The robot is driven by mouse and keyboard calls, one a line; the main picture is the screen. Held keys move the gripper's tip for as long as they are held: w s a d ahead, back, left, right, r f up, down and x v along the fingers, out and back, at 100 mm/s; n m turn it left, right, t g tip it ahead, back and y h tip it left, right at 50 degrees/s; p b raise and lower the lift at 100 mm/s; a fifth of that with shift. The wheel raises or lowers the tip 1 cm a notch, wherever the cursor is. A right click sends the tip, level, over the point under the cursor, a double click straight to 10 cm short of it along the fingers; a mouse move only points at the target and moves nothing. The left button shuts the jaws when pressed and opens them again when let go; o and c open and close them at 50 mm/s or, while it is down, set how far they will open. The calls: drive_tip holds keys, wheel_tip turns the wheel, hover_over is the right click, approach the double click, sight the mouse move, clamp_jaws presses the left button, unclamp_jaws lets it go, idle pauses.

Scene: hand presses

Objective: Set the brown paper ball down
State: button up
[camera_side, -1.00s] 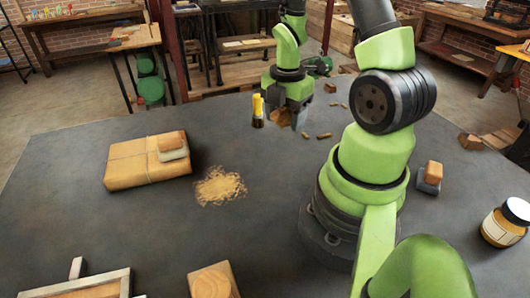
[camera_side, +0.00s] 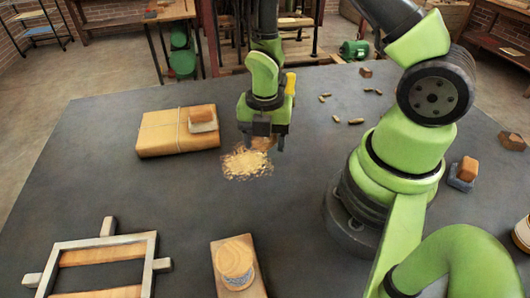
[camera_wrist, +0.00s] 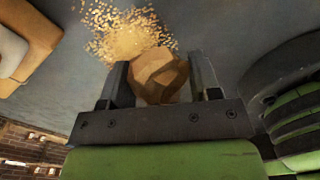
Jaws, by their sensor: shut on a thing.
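The brown paper ball (camera_wrist: 157,75) is crumpled and faceted. It sits between the two fingers of my gripper (camera_wrist: 163,82) in the wrist view, and the jaws are shut on it. In the side view my gripper (camera_side: 262,142) hangs low at the far edge of the sawdust pile (camera_side: 246,163).
A wrapped parcel (camera_side: 165,135) with a block on it lies to the left. A yellow-handled tool (camera_side: 290,84) stands behind my gripper. Small cork-like pieces (camera_side: 355,121) lie to the right. A wooden frame (camera_side: 100,262) and a block with a round top (camera_side: 236,262) are in front.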

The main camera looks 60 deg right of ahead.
sight(265, 163)
drive_tip(key=shift+f, duration=2)
drive_tip(key=shift+f, duration=0.15)
drive_tip(key=o, duration=0.9)
